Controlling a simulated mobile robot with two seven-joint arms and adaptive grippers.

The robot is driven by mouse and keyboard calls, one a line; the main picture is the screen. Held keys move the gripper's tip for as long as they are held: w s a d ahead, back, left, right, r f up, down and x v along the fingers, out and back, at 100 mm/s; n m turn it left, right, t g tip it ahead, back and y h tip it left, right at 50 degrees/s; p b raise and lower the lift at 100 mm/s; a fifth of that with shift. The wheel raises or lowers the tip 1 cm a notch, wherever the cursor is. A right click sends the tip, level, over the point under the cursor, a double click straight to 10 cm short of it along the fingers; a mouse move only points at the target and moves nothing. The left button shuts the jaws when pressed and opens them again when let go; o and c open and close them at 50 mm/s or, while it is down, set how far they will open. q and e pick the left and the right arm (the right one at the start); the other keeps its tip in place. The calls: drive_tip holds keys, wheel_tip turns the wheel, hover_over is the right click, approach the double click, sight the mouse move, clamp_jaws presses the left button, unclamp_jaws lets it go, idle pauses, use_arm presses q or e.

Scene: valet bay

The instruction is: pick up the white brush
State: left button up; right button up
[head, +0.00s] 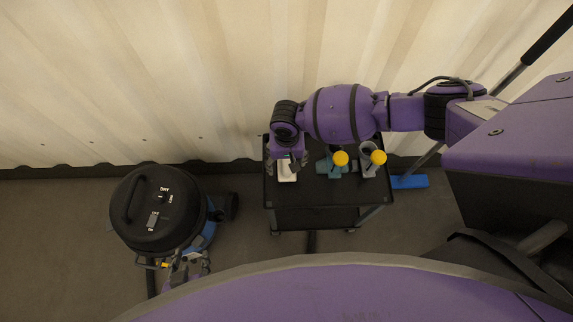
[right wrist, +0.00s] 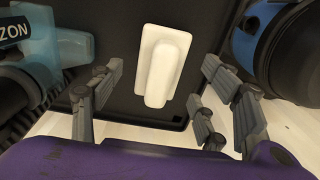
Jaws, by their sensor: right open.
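The white brush (head: 287,174) lies on the black top of the cart (head: 317,190), near its left end. In the right wrist view the brush (right wrist: 162,64) is a white block with a raised rounded handle. My right gripper (head: 287,161) is above the brush in the head view and hides part of it. In the right wrist view my right gripper (right wrist: 158,85) is open, with its fingers on either side of the brush and apart from it. My left gripper (head: 188,269) is low at the left by the vacuum; its fingers are too small to read.
A black and blue vacuum (head: 158,210) is on the floor left of the cart. A blue broom head (head: 409,181) is at the right. A corrugated wall is behind.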

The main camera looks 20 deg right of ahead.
sight(287, 161)
wheel_tip(287, 161, down, 2)
drive_tip(key=shift+f, duration=0.1)
drive_tip(key=c, duration=1.3)
wheel_tip(287, 161, up, 10)
drive_tip(key=shift+r+p, duration=0.1)
drive_tip(key=shift+p, duration=0.6)
